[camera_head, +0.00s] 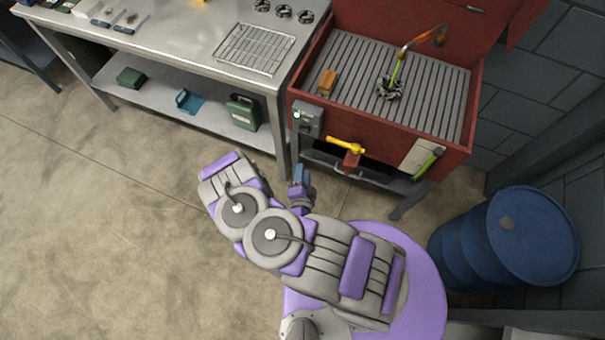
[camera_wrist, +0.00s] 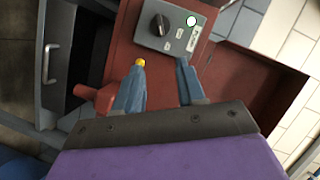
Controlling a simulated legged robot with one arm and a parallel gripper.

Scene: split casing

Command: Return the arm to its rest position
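My arm, purple and grey, is folded in the lower middle of the head view. My gripper (camera_head: 301,175) is at its end, in front of the red wash basin (camera_head: 468,120). In the wrist view my gripper (camera_wrist: 160,84) shows two blue-grey fingers spread apart with nothing between them. Beyond the fingertips is a grey control box (camera_wrist: 172,22) with a black knob and a lit round light. The box also shows in the head view (camera_head: 308,119) on the basin's front left corner. The fingers look apart from it.
A steel table (camera_head: 180,50) with a wire rack (camera_head: 255,48) stands at the left. A yellow-handled valve (camera_head: 346,146) sticks out below the basin. A blue barrel (camera_head: 530,235) stands at the right. The concrete floor (camera_head: 90,220) at the left is clear.

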